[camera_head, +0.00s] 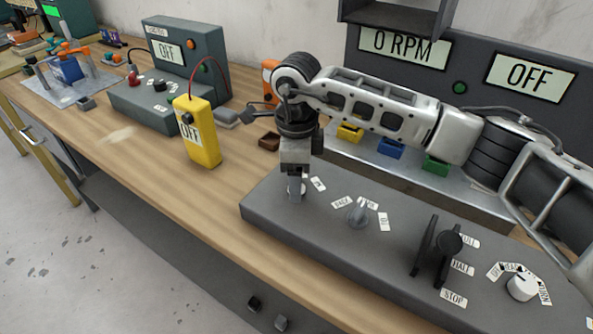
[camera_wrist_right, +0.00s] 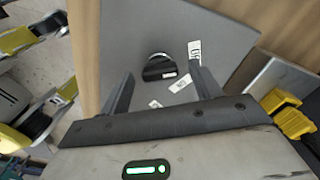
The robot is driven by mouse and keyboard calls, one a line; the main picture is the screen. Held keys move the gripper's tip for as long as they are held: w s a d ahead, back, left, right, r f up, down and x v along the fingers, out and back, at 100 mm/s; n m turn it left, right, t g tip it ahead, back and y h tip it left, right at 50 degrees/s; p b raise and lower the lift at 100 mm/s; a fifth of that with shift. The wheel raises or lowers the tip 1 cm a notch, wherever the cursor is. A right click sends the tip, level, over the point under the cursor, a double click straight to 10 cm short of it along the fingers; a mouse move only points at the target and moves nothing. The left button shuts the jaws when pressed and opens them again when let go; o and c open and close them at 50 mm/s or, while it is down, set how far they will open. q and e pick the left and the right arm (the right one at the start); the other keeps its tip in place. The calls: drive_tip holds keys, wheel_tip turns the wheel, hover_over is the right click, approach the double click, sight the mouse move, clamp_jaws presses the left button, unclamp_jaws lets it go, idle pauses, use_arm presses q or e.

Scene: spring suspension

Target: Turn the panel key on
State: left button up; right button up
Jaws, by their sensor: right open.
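The grey control panel (camera_head: 262,211) lies on the bench below my right arm. My right gripper (camera_head: 296,193) points down over its left end, at the panel key. In the right wrist view the key (camera_wrist_right: 160,68) is a dark round switch with a light rim and a raised bar. It lies between the two open fingers, and I see no finger touching it. In the head view the gripper mostly hides the key. An ON label (camera_head: 318,184) lies just right of it. The large display (camera_head: 530,76) reads OFF. My left gripper is not in view.
A grey pointer knob (camera_head: 357,212), a black lever (camera_head: 437,250) and a white dial (camera_head: 521,287) stand farther right on the panel. Yellow (camera_head: 350,133), blue (camera_head: 391,148) and green (camera_head: 436,165) bins sit behind. A yellow meter (camera_head: 203,145) stands left, with clear bench in front.

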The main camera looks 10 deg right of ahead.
drive_tip(key=c, duration=1)
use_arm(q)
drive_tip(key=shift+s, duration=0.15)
